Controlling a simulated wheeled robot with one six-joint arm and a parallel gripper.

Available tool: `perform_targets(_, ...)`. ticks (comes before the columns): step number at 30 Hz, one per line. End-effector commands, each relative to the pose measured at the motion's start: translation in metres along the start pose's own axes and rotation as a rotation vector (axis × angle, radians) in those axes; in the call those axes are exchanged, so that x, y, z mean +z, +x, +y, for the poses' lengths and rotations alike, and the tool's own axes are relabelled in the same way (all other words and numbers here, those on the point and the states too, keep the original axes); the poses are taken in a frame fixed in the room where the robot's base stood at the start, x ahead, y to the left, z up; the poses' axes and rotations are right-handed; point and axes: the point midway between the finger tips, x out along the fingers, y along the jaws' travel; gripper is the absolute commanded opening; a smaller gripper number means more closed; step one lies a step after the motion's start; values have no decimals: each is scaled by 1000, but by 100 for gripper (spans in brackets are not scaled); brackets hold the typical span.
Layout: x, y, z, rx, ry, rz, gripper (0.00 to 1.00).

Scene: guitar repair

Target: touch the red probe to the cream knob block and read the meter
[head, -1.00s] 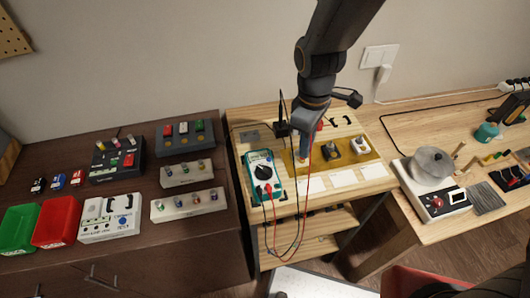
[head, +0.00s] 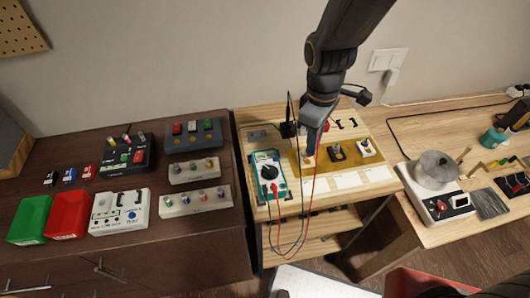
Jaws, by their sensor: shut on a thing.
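My gripper (head: 313,140) hangs over the brass plate (head: 348,162) on the light wooden bench. It is shut on the red probe, which is mostly hidden by the gripper; its red lead hangs below. A white-cream block with a dark knob (head: 366,146) sits at the plate's right end, apart from my gripper. A black knob block (head: 337,152) is in the middle. A tan block (head: 308,157) lies at the left end, just below my gripper; I cannot tell whether they touch. The teal meter (head: 269,172) lies left of the plate; its reading is too small to make out.
Red and black leads (head: 301,210) loop over the bench's front edge. A black upright stand (head: 289,128) is close behind my gripper. The dark cabinet at left holds a green bin (head: 28,219), a red bin (head: 68,214) and several control boxes. A white device (head: 438,200) stands on the right bench.

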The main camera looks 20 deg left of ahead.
Motion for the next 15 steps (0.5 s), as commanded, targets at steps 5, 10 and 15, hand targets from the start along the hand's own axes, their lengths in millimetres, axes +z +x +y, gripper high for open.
perform_targets(5, 1, -18, 0, 0, 0, 0, 0)
perform_targets(10, 1, -32, 0, 1, 0, 1, 0)
perform_targets(15, 1, -42, 0, 1, 0, 1, 0)
